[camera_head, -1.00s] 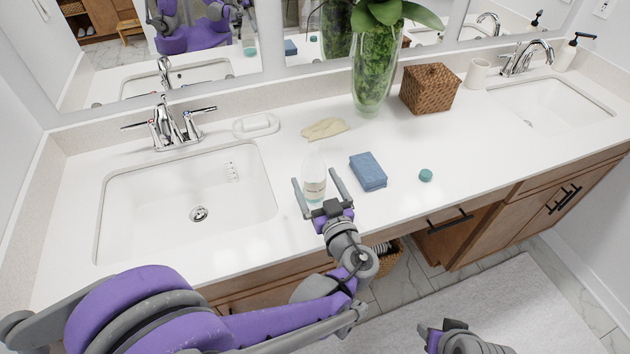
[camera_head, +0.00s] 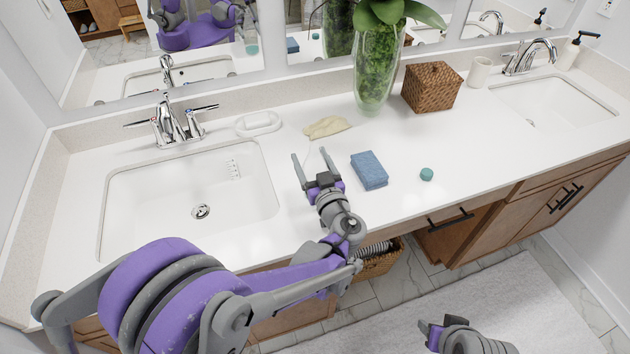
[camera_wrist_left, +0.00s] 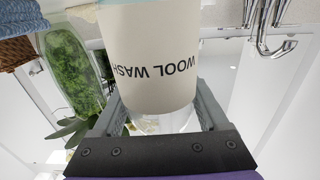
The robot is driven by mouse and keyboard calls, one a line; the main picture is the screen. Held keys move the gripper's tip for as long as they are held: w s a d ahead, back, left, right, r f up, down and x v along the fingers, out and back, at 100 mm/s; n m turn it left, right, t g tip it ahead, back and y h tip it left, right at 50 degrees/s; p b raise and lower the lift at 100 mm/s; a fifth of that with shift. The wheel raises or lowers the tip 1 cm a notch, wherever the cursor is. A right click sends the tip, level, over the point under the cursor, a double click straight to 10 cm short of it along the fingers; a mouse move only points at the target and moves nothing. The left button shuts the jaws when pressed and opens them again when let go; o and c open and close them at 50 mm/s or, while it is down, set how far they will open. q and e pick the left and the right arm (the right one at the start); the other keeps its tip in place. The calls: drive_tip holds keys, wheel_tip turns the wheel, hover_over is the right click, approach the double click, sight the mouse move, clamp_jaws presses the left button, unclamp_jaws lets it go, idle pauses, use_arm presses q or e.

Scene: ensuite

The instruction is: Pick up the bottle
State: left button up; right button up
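The bottle (camera_wrist_left: 150,60) fills the middle of the left wrist view, upside down there, with a cream label reading "WOOL WASH", a teal band at the picture's top and a clear part near my palm. My left gripper (camera_wrist_left: 158,112) has a finger close along each side of it and looks shut on it. In the head view my left gripper (camera_head: 311,160) is over the counter right of the near sink; the bottle is only a faint clear outline between its fingers. My right gripper (camera_head: 430,332) is low in the head view, away from the counter, its fingers unclear.
A beige cloth (camera_head: 328,127), soap dish (camera_head: 258,123), glass vase (camera_head: 376,75) and woven box (camera_head: 431,87) stand behind. The left sink (camera_head: 190,200) is beside the gripper.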

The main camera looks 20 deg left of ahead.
use_arm(q)
clamp_jaws()
drive_tip(key=shift+r, duration=0.1)
idle(0.4)
wheel_tip(320, 180, up, 10)
drive_tip(key=p, duration=0.1)
drive_tip(key=shift+f+p, duration=0.2)
drive_tip(key=shift+p, duration=0.1)
use_arm(e)
drive_tip(key=shift+w+r, duration=0.2)
drive_tip(key=shift+r, duration=0.7)
